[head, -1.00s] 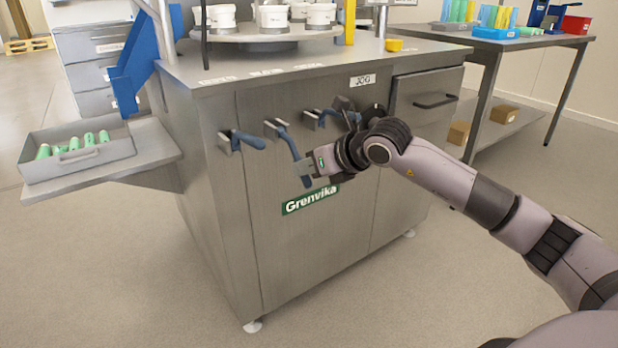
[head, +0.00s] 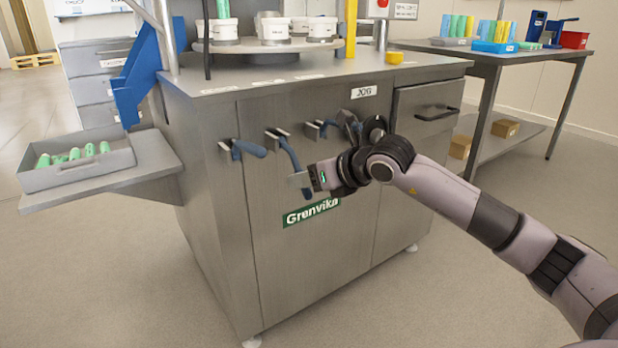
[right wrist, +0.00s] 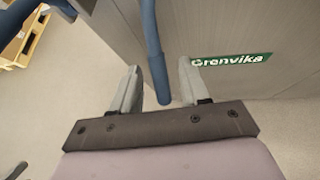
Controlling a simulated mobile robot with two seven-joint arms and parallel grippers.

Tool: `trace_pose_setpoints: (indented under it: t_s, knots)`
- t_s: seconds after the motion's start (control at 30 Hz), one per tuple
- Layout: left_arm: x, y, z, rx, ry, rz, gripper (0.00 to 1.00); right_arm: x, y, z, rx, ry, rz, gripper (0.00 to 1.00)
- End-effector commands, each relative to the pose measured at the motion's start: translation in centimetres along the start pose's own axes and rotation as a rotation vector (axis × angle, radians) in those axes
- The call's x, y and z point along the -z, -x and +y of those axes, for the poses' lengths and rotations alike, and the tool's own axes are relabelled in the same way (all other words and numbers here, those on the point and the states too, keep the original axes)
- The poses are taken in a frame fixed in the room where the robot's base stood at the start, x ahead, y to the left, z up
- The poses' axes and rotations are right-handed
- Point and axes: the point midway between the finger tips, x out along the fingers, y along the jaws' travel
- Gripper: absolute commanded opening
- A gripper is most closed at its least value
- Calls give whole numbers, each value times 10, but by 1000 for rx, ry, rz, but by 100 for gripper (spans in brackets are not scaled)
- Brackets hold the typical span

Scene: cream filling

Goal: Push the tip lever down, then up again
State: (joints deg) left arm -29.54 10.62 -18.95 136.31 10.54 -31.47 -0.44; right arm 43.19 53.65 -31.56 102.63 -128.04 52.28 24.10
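Several blue-handled levers sit on the front of the steel machine; their small labels are too small to read, so I cannot tell by label which is the tip lever. The middle lever (head: 287,152) hangs steeply downward, while the left lever (head: 249,148) sticks out nearly level. My right gripper (head: 299,181) is at the low end of the middle lever. In the right wrist view the blue handle (right wrist: 152,45) passes between the two open fingers (right wrist: 160,88), with gaps on both sides.
Another lever (head: 318,127) is just right of the middle one, close to my right wrist. A green Grenvika plate (head: 311,212) is below. A side shelf with a grey tray (head: 75,172) of green items juts out left. Floor in front is clear.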

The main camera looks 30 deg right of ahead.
Motion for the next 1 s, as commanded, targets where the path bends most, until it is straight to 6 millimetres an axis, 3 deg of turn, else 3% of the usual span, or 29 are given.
trace_pose_setpoints:
  t_s: [0.27,0.7,1.0]
  knots:
    - [2,1,1,-3,5,-3,66,0,8,0,0,0,2,45]
    - [1,-5,6,-24,61,-36,66,0,65,0,1,1,2,45]
    - [0,-7,6,-26,62,-37,66,0,71,0,-1,-1,1,45]
